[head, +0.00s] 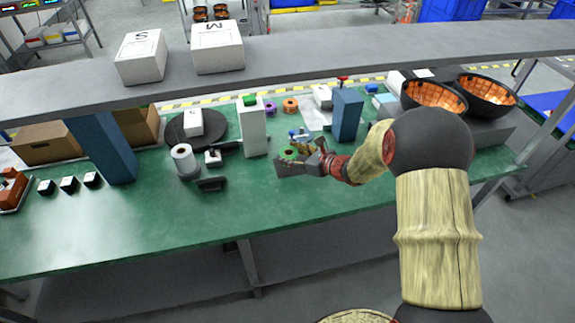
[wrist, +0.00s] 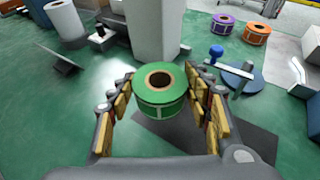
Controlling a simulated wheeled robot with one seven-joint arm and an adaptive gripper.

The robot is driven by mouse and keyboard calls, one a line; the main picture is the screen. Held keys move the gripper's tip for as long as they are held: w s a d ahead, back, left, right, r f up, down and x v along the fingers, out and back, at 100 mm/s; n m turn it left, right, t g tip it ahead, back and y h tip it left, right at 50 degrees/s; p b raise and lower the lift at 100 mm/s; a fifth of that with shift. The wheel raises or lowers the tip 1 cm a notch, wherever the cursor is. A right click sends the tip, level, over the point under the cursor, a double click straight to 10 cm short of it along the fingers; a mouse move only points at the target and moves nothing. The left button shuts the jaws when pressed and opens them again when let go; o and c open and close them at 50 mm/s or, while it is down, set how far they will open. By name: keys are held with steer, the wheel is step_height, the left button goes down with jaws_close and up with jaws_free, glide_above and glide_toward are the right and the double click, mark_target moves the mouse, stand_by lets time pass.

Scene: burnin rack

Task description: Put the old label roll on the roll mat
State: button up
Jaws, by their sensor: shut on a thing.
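A green label roll (wrist: 160,100) with a brown core sits upright between the fingers of my gripper (wrist: 160,79). The gripper is shut on it, with a finger on either side. In the head view the green roll (head: 289,153) is at the gripper, above the green bench, right of the white column. A dark flat patch (wrist: 255,142) lies on the bench below and right of the gripper in the wrist view. I cannot tell whether it is the roll mat or a shadow.
A purple roll (head: 270,108) and an orange roll (head: 290,105) stand farther back. A blue-knobbed stand (wrist: 234,76) is close right of the gripper. The white column (head: 252,132) and a white roll (head: 183,158) stand to the left. The front of the bench (head: 200,222) is clear.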

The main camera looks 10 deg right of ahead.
steer(key=shift+w+a+f+b, duration=0.2)
steer(key=shift+w+f, duration=0.25)
steer(key=shift+f, duration=0.15)
steer(key=shift+w+a+f+b, duration=0.15)
steer(key=shift+w+f+b, duration=0.05)
steer(key=shift+w+f, duration=0.3)
steer(key=shift+f+b, duration=0.8)
steer(key=shift+f, duration=0.7)
steer(key=shift+f, duration=0.15)
steer(key=o, duration=1.2)
steer(key=shift+s+d+r, duration=0.2)
steer(key=shift+s+r, duration=0.05)
steer(key=shift+r, duration=0.05)
steer(key=p+v, duration=0.3)
steer(key=v, duration=0.8)
steer(key=shift+s+d+f+p, duration=0.1)
steer(key=shift+s+d+p, duration=0.05)
steer(key=shift+p, duration=0.15)
